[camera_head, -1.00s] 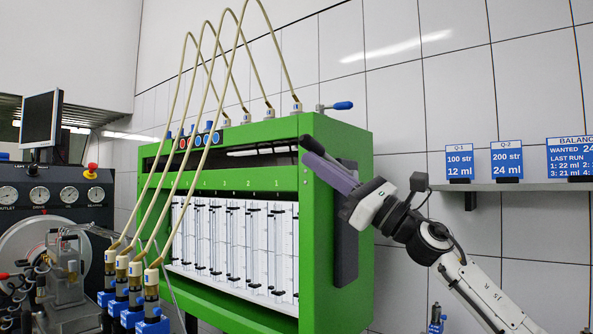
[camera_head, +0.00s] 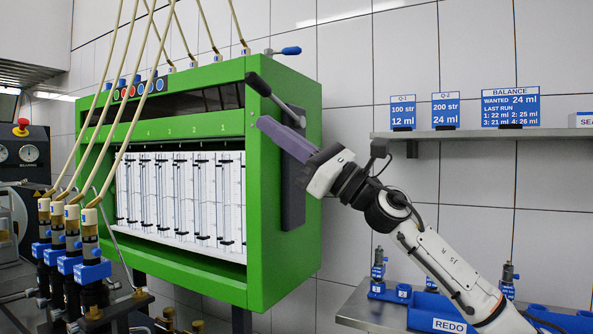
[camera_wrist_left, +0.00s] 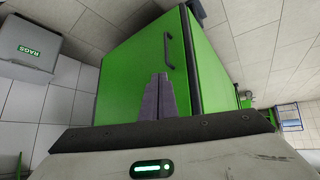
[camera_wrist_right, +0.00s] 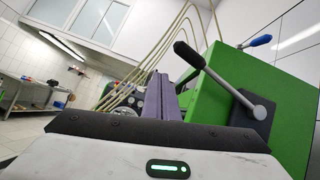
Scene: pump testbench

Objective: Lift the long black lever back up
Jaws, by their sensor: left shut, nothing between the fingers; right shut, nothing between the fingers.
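The long black lever (camera_head: 262,88) is on the right side of the green cabinet (camera_head: 285,265). Its thick black grip points up and left, and its grey shaft runs down to a pivot on a dark plate (camera_head: 293,200). The lever also shows in the right wrist view (camera_wrist_right: 190,57). My right gripper (camera_head: 261,124) has shut purple fingers, empty, below the grip in the head view. In the right wrist view its fingertips (camera_wrist_right: 160,76) lie left of the lever, apart from it in the picture. My left gripper (camera_wrist_left: 158,76) is shut and empty before a green box with a black handle.
A grey shelf (camera_head: 480,134) with blue signs is right of the cabinet. Below it is a table (camera_head: 365,308) with blue holders. Hoses (camera_head: 120,130) hang in front of the cabinet. A small blue-handled valve (camera_head: 290,51) sits on its top. A RAGS box (camera_wrist_left: 30,52) shows in the left wrist view.

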